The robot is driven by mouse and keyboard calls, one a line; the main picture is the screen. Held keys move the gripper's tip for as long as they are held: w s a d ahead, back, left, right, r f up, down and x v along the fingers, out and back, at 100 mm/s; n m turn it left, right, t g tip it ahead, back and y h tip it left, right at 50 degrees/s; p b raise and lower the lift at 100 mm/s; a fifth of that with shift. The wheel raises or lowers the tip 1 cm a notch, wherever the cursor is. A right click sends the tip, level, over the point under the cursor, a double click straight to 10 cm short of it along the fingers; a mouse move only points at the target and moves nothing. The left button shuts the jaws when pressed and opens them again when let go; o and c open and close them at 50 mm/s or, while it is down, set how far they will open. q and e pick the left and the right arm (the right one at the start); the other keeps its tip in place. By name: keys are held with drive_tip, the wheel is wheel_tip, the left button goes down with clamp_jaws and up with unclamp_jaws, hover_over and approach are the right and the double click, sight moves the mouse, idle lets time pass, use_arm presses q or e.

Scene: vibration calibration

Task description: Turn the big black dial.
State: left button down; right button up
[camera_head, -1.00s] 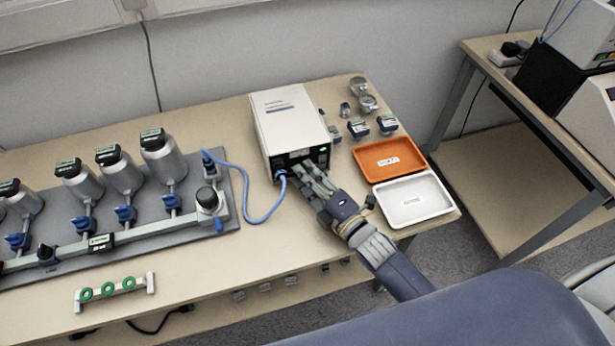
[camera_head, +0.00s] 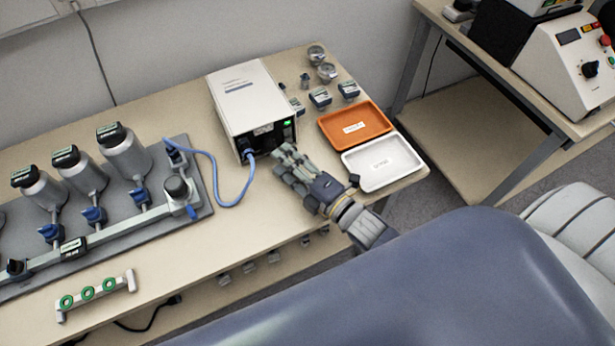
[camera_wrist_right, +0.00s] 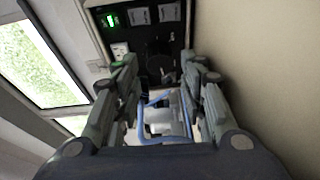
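A round black dial (camera_head: 590,69) sits on the sloped white front of a machine (camera_head: 565,75) on the right-hand table. A white box (camera_head: 243,95) on the left-hand table has a dark front panel with a green light; the wrist view shows a round dark knob (camera_wrist_right: 160,68) on this panel. My right gripper (camera_head: 280,153) is just in front of the panel, apart from it. In the wrist view its fingers (camera_wrist_right: 158,75) are spread with nothing between them, so it is open. My left gripper is out of view.
A blue cable (camera_head: 217,180) runs from the box to the grey manifold plate (camera_head: 200,205) with bottles. An orange tray (camera_head: 355,127) and a white tray (camera_head: 383,163) lie right of my gripper. A red button (camera_head: 604,40) is near the dial. A gap separates the tables.

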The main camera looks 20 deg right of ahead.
drive_tip(key=v, duration=0.8)
drive_tip(key=shift+a, duration=0.15)
